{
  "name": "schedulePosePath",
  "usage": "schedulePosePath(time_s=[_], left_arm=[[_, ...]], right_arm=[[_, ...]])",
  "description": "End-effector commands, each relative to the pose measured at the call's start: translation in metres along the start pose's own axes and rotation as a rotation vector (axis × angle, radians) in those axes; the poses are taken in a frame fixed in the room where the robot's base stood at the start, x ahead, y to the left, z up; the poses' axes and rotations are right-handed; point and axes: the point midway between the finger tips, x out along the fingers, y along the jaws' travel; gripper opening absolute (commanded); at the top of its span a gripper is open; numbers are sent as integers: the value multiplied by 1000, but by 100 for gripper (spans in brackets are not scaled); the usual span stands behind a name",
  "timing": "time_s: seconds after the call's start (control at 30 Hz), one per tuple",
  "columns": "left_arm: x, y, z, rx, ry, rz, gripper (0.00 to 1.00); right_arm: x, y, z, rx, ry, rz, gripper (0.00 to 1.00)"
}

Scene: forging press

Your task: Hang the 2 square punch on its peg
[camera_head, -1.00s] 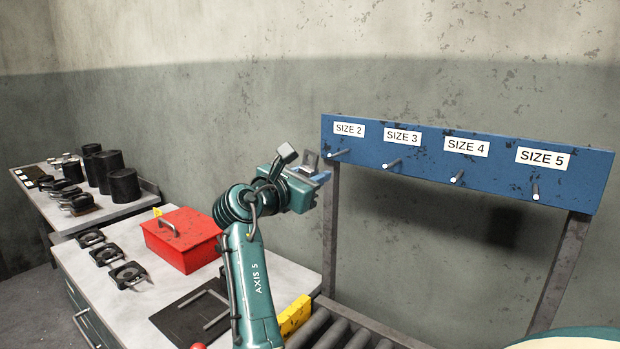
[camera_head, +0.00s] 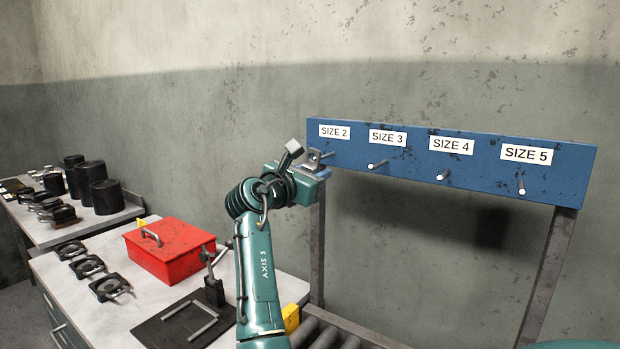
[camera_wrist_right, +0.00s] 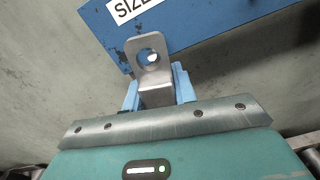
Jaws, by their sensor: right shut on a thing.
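My right gripper (camera_head: 322,172) is shut on the square punch (camera_head: 313,156), a grey metal piece with a flat holed tab standing up from the jaws. In the right wrist view, the tab (camera_wrist_right: 148,77) rises between the blue fingers (camera_wrist_right: 158,92), tilted slightly, with a round hole near its top. A pale round spot shows inside the hole, in line with the peg. The SIZE 2 peg (camera_head: 328,155) runs from the blue board (camera_head: 350,158) to the tab. I cannot tell whether its tip is inside the hole. My left gripper is not in view.
Pegs for SIZE 3 (camera_head: 377,165), SIZE 4 (camera_head: 443,175) and SIZE 5 (camera_head: 521,184) are bare. A red box (camera_head: 172,252) and several dark die pieces stand on the bench at left. A roller conveyor (camera_head: 325,335) lies below the board.

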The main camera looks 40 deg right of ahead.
Motion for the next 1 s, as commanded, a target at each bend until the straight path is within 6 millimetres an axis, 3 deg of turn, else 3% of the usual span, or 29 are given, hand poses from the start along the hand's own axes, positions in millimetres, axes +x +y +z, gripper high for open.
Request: schedulePosePath(time_s=[0.33,0.5,1.0], left_arm=[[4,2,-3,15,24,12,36],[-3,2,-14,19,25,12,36],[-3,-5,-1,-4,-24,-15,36]], right_arm=[[20,0,1,4,-5,1,0],[27,-1,0,2,-5,0,0],[33,-2,-6,5,-5,1,0]])
